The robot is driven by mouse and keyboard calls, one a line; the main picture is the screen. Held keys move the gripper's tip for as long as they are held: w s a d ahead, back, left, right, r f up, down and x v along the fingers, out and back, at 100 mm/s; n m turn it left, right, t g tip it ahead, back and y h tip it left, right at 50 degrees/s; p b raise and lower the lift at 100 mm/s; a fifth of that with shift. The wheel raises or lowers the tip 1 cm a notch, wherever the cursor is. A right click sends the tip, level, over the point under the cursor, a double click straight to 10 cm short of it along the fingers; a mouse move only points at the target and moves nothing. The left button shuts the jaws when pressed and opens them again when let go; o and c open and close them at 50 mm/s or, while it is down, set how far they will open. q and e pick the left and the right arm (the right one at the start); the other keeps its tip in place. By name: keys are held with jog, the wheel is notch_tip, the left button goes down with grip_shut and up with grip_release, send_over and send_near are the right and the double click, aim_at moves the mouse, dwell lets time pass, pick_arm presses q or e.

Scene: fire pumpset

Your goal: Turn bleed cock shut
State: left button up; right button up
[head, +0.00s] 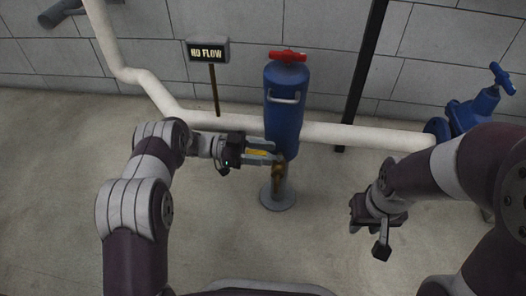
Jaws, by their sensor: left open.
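A brass-coloured fitting (279,177), which looks like the bleed cock, is at the lower front of the blue cylinder (284,112). It is small, and I cannot tell which way its handle points. My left gripper (272,153) reaches in from the left, its fingers open and pointing right. The fingertips are at the top of the brass fitting in the picture; whether they touch it I cannot tell. My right gripper (372,222) hangs well to the right, away from the cylinder. Its fingers are too dark and foreshortened to read.
A red handle (288,56) tops the cylinder, which stands over a round grey base (277,197). A white pipe (350,136) runs behind it. A "NO FLOW" sign (208,52) stands left. A blue valve (475,107) is at right. Floor in front is clear.

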pick_arm(q)
jog(key=shift+a, duration=0.1)
jog(key=a+p, duration=0.4)
jog(key=a, duration=0.8)
jog(key=shift+w+a, duration=0.3)
jog(key=shift+w, duration=0.05)
